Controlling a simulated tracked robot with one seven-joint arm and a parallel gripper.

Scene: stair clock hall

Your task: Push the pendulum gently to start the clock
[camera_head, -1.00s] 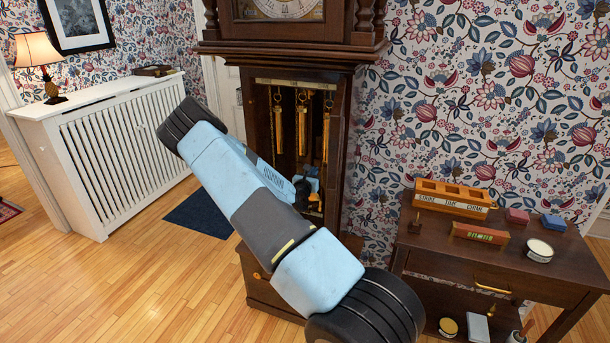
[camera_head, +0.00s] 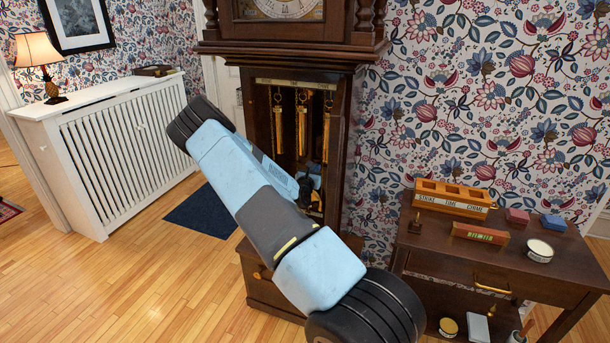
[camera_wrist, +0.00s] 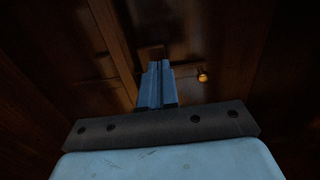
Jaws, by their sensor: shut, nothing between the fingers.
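The tall dark wooden clock (camera_head: 335,160) stands mid-picture in the head view, with its case open and three brass weights (camera_head: 302,130) hanging inside. My arm crosses in front of the case, and my gripper reaches into its lower part, mostly hidden there. In the wrist view my gripper (camera_wrist: 157,66) is shut and empty, its fingers pointing at dark wood inside the case. A small brass knob-like piece (camera_wrist: 202,75) shows just right of the fingertips, apart from them in the picture. I cannot make out the pendulum clearly; my arm and the shadow hide much.
A dark side table (camera_head: 510,268) at the right holds a wooden box with slots (camera_head: 455,208), a red-brown block (camera_head: 480,233), and a round tin (camera_head: 539,251). A white radiator cover (camera_head: 120,150) with a lamp (camera_head: 40,60) stands left. The floor between is open, with a blue mat (camera_head: 203,213).

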